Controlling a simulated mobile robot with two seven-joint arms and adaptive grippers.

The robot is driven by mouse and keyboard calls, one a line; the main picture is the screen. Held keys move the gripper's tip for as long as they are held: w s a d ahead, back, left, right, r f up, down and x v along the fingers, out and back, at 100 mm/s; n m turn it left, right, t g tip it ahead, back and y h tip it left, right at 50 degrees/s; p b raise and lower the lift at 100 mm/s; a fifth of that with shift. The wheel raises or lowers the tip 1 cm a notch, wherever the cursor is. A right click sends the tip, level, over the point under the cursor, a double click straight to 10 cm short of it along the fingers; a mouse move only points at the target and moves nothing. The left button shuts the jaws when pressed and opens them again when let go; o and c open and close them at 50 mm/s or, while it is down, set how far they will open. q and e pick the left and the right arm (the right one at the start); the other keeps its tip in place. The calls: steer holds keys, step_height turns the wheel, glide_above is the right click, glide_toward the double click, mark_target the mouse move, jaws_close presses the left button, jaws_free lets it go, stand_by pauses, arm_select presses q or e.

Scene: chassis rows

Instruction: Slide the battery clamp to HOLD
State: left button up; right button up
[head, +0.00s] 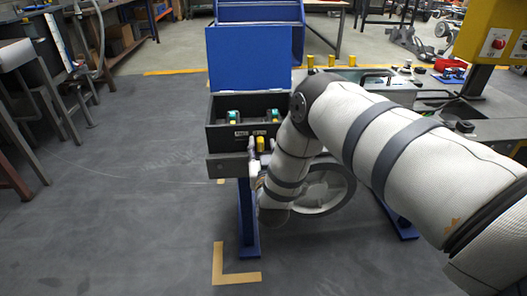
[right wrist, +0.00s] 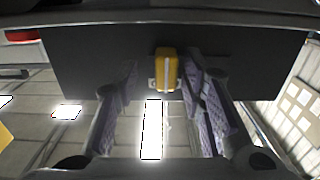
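A dark box (head: 214,138) with a raised blue lid (head: 248,60) holds two teal-topped pieces. A small yellow tab (head: 260,143) on its front face looks like the clamp's slider, below small labels too small to read. In the right wrist view the yellow tab (right wrist: 166,68) stands out from a dark panel. My right gripper (head: 255,164) is at the box front, just below the tab. In the right wrist view its fingers (right wrist: 160,76) are apart, one each side of the tab. The right finger is nearer the tab; contact cannot be told. My left gripper is out of view.
A grey bench (head: 390,92) with a handle and yellow posts (head: 311,62) adjoins the box at right. A yellow housing with a red switch (head: 497,43) stands beyond my right arm. A blue leg (head: 247,215) supports the box.

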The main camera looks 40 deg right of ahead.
steer(key=v, duration=1.1)
steer(key=shift+s, duration=0.35)
